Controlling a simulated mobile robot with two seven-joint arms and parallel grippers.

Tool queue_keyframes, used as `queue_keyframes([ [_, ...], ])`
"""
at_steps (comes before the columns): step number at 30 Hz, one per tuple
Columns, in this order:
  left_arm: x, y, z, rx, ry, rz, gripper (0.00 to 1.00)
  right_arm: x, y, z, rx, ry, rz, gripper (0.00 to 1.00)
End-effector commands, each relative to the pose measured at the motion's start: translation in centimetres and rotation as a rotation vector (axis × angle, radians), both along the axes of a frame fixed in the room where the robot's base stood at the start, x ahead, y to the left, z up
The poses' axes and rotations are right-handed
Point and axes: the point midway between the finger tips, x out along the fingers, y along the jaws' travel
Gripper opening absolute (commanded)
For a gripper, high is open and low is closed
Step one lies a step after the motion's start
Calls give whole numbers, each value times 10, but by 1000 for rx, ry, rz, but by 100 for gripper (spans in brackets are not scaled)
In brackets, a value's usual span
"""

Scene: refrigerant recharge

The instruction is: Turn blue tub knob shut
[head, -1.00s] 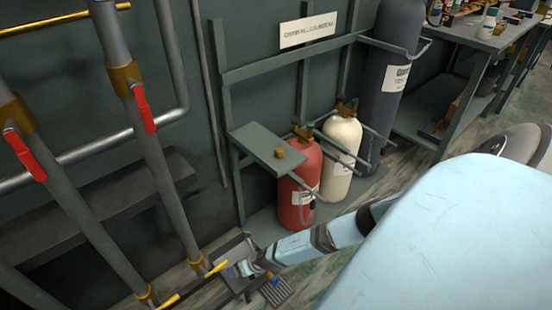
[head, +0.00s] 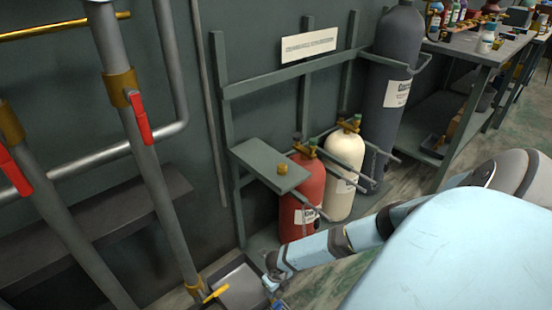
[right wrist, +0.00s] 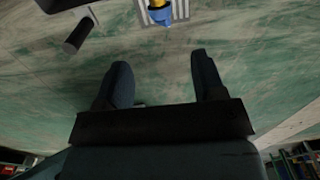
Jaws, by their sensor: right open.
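My right gripper (head: 275,285) is low by the floor, beside a grey tub (head: 232,284) at the foot of the pipes. In the right wrist view the right gripper (right wrist: 162,72) is open, with nothing between its two dark fingers. A blue knob-like part (right wrist: 160,15) with a yellow-orange piece shows beyond the fingertips at the top edge, apart from them. I cannot tell for certain that it is the tub's knob, or how far it is turned. My left gripper is not in view.
A red cylinder (head: 301,205) and a cream cylinder (head: 343,170) stand in a rack behind my right arm. A slatted grate (right wrist: 181,9) and a dark cylindrical piece (right wrist: 77,35) are near the blue part. Pipes with red levers (head: 139,117) stand at left.

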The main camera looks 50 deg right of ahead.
Motion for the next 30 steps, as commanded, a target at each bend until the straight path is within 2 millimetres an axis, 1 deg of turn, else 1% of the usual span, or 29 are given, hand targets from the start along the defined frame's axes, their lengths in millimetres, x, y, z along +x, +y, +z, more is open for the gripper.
queue_keyframes([
  [1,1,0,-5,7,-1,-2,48,0,1,-9,0,1,-1,63],
  [5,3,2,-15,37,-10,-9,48,0,1,-34,-1,0,-3,63],
  [12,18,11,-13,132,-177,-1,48,0,0,-87,-2,-1,-3,63],
  [15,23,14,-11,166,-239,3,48,0,1,-105,-1,-1,-2,63],
  [18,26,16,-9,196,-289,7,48,0,1,-119,-1,-2,-3,63],
  [21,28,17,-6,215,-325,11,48,0,0,-128,-2,-2,-2,63],
  [24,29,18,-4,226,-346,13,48,0,0,-132,-2,-3,-2,63],
  [30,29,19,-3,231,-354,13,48,0,0,-133,-2,-3,-2,63],
])
